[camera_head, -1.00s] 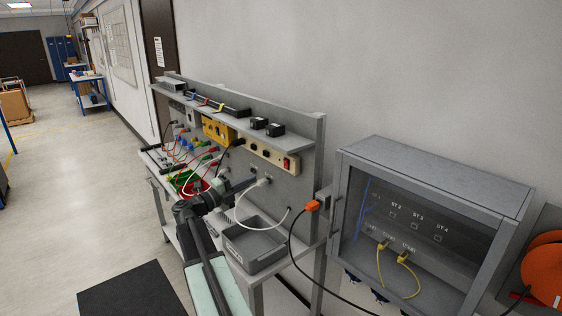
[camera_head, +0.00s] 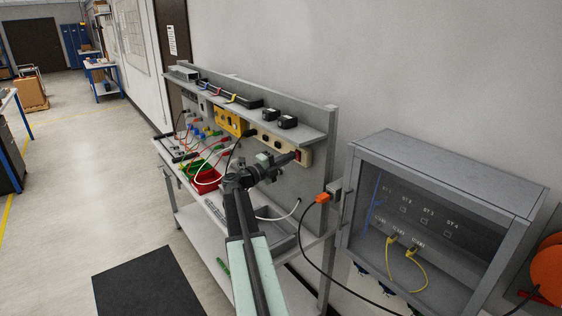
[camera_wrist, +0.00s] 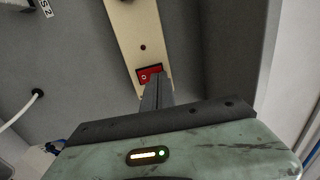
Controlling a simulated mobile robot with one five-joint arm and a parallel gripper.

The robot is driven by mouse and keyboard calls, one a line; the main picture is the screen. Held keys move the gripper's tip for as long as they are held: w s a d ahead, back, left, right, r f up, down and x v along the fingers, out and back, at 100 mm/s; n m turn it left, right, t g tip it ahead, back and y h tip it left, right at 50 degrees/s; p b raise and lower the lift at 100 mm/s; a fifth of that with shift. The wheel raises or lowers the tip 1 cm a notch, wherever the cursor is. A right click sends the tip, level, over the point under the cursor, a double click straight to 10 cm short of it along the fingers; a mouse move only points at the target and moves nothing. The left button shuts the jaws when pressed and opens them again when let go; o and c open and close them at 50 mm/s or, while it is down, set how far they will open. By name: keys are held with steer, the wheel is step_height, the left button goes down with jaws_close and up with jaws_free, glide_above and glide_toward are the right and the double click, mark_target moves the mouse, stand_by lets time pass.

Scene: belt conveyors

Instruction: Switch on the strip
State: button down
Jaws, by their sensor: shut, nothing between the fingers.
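The cream power strip (camera_head: 268,139) is mounted on the back panel of the workbench, below its shelf. Its red rocker switch (camera_wrist: 148,74) shows in the wrist view at the end of the strip (camera_wrist: 131,30). My gripper (camera_head: 294,157) is shut and empty, its fingers pointing at the strip's right end. In the wrist view my shut fingertips (camera_wrist: 157,78) overlap the switch's lower right edge. I cannot tell whether they touch it. In the head view the switch is mostly hidden by my gripper.
A grey cabinet (camera_head: 445,165) with yellow cables stands to the right of the bench. An orange plug (camera_head: 323,198) with a black cable hangs at the bench's right end. A red bin (camera_head: 207,181) and a green bin (camera_head: 190,168) sit on the bench. Open floor lies left.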

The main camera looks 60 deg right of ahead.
steer(key=shift+s+d, duration=0.2)
steer(key=shift+d, duration=0.3)
steer(key=w+a+r+p, duration=0.1)
steer(key=w+a, duration=0.3)
steer(key=a, duration=0.9)
steer(key=shift+w+r+p, duration=0.2)
steer(key=shift+r+p, duration=0.2)
steer(key=shift+p, duration=0.1)
